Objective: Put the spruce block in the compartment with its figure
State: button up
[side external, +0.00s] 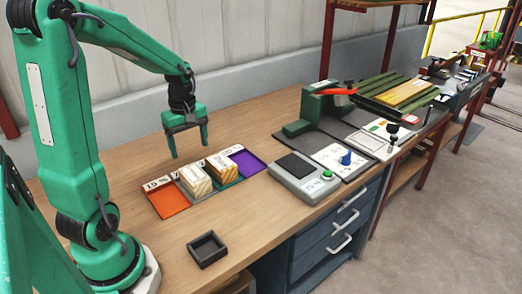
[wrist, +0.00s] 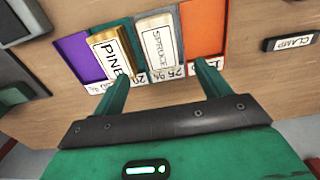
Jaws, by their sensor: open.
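The spruce block (wrist: 159,46) is pale and labelled SPRUCE. It sits in the grey compartment of a four-colour tray and also shows in the side view (side external: 194,181). The yellower pine block (wrist: 112,52) sits in the teal compartment beside it. The orange compartment (side external: 167,200) and purple compartment (side external: 246,162) are empty. Figures stand on white labels along one tray edge; the one by the spruce block (wrist: 166,73) looks like 25 %, the others are partly hidden or unclear. My gripper (side external: 188,152) is open and empty above the tray; its fingers also show in the wrist view (wrist: 164,70).
A small black square dish (side external: 207,249) stands near the front edge. A grey scale (side external: 303,176) stands right of the tray, with a green machine (side external: 318,108) behind. Bare wood surrounds the tray.

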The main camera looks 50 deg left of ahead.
jog(key=s+d+r+m+t, duration=0.2)
jog(key=d+r+m, duration=0.3)
jog(key=d+m, duration=0.4)
jog(key=s+d+r+m+t, duration=0.3)
jog(key=s+d+r+m, duration=0.2)
jog(key=d+m, duration=0.4)
jog(key=shift+d+r+t, duration=0.25)
jog(key=shift+r+t, duration=0.05)
jog(key=shift+r, duration=0.2)
dwell(0.6)
